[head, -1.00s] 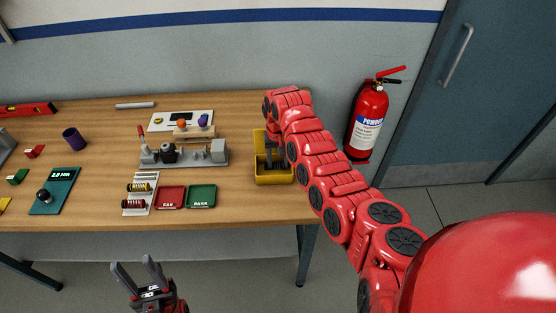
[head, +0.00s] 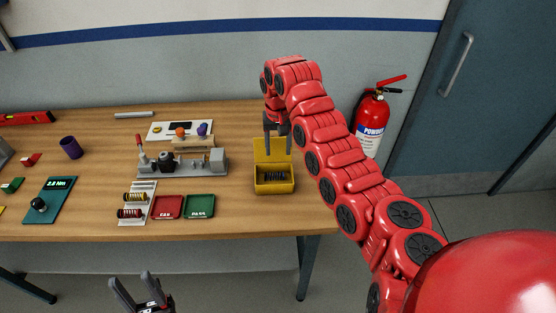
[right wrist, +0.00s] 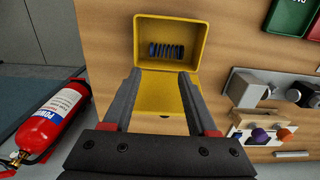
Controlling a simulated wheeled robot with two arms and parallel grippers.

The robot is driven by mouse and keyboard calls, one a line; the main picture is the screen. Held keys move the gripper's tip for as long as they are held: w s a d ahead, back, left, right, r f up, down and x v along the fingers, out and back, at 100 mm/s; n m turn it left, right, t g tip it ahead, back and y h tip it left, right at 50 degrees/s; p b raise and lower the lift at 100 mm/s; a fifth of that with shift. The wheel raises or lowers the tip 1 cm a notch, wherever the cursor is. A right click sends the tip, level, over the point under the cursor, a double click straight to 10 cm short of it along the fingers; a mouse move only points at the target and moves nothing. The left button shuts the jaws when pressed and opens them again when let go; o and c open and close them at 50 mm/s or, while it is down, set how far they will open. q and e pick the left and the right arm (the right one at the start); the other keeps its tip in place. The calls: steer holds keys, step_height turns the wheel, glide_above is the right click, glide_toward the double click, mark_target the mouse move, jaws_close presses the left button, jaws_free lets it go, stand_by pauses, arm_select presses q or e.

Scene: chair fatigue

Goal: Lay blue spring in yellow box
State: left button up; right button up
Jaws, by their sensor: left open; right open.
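The blue spring (right wrist: 166,51) lies on its side inside the yellow box (right wrist: 194,34) in the right wrist view. In the head view the spring (head: 275,176) looks dark and rests in the box's front part, and the yellow box (head: 275,189) stands at the table's right end with its lid raised at the back. My right gripper (head: 276,131) is open and empty, above and behind the box, apart from the spring. Its two fingers (right wrist: 160,78) frame the lid in the right wrist view. My left gripper (head: 134,286) is open and empty in front of the table's front edge.
A fire extinguisher (head: 370,125) hangs right of the table.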

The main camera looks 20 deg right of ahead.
steer(key=shift+r, duration=1.15)
